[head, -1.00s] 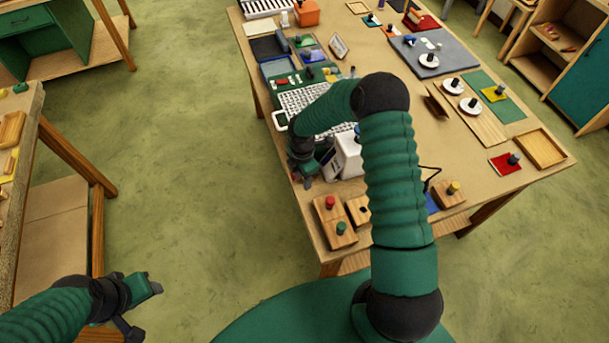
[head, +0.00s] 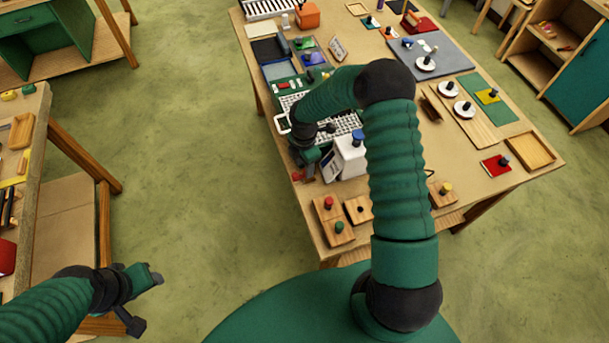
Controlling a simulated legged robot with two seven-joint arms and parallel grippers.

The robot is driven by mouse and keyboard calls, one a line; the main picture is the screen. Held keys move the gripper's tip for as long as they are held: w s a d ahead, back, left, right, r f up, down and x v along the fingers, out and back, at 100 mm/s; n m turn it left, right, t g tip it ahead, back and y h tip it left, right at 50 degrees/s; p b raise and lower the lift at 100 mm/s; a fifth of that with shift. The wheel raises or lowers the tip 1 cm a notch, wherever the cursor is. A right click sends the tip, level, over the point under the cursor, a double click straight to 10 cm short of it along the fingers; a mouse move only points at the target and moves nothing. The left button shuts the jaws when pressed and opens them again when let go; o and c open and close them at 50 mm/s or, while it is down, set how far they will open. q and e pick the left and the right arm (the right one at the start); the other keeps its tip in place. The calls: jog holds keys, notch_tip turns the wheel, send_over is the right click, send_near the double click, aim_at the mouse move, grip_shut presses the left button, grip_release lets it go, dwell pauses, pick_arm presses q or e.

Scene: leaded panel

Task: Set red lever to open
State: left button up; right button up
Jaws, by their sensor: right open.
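A small red piece (head: 297,176), possibly the red lever, shows at the left edge of the main table, just beside my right gripper. It is too small and too partly covered to tell its position. My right gripper (head: 311,166) points down at that edge with its jaws open, next to a white box (head: 350,157) with a dark screen and a blue knob. I cannot tell whether it touches the red piece. My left gripper (head: 152,276) hangs over the floor at lower left, away from the table; its jaw gap is unclear.
Wooden blocks with a red knob (head: 328,202) and a green knob (head: 339,227) sit near the front corner. A white keyboard-like grid (head: 345,122) lies behind my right gripper. The green floor (head: 200,150) left of the table is clear. Another table (head: 40,125) stands at far left.

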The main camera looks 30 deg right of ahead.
notch_tip(320, 180, up, 10)
jog(key=p, duration=0.7)
jog(key=shift+d+f+p, duration=0.1)
jog(key=shift+p, duration=0.2)
notch_tip(320, 180, up, 17)
jog(key=b, duration=0.6)
jog(key=shift+w, duration=0.15)
jog(key=shift+f, duration=0.15)
